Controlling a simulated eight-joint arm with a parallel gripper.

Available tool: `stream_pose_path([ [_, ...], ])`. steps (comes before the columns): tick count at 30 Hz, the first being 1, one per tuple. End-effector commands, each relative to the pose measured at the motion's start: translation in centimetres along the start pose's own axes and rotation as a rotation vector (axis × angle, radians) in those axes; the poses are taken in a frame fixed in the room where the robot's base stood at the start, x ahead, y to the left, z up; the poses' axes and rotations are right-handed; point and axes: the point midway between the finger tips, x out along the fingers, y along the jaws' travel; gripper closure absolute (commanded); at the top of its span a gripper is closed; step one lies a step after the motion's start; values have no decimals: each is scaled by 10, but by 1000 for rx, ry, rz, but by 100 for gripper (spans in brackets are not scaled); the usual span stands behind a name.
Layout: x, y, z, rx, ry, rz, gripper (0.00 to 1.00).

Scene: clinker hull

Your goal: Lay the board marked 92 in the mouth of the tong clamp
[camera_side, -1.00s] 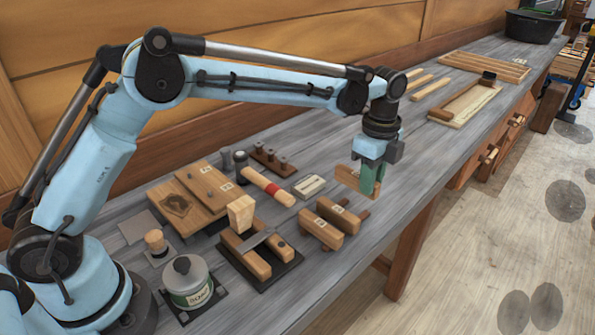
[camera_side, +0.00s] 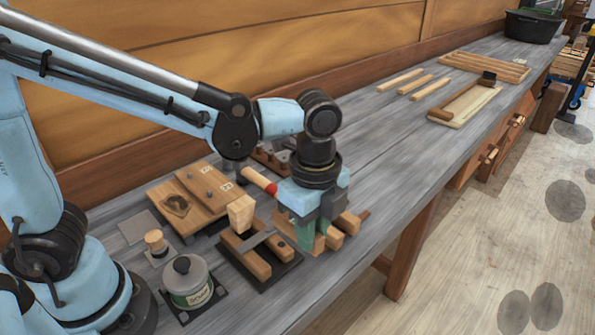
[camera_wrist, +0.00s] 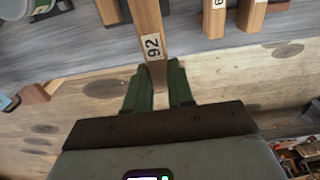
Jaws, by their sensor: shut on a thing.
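My gripper (camera_side: 310,232) is shut on the board marked 92 (camera_side: 319,243), low over the front part of the bench. In the wrist view the green fingers of my gripper (camera_wrist: 158,88) close on the near end of the board (camera_wrist: 150,25), and its 92 label faces the camera. What I take for the tong clamp (camera_side: 256,262), two wooden bars on a dark base with a metal strip across and a wedge-shaped wooden block, stands just left of my gripper. I cannot tell whether the board touches anything below.
Other labelled wooden pieces (camera_wrist: 215,18) lie beside the held board, partly hidden by my gripper in the side view. A lidded pot (camera_side: 187,282), a wooden plate (camera_side: 205,195) and a red-banded mallet-like piece (camera_side: 258,180) are nearby.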

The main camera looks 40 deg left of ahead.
Motion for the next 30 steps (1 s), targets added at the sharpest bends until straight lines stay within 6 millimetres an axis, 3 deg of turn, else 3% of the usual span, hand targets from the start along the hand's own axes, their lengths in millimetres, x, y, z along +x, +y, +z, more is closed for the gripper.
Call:
stream_pose_path([
  [3, 4, 22, 3, 2, 0, 0, 100],
  [7, 6, 32, 6, 0, 0, 0, 100],
  [14, 16, 34, 6, 0, 0, 0, 100],
  [30, 61, 34, 6, 0, 0, 0, 100],
])
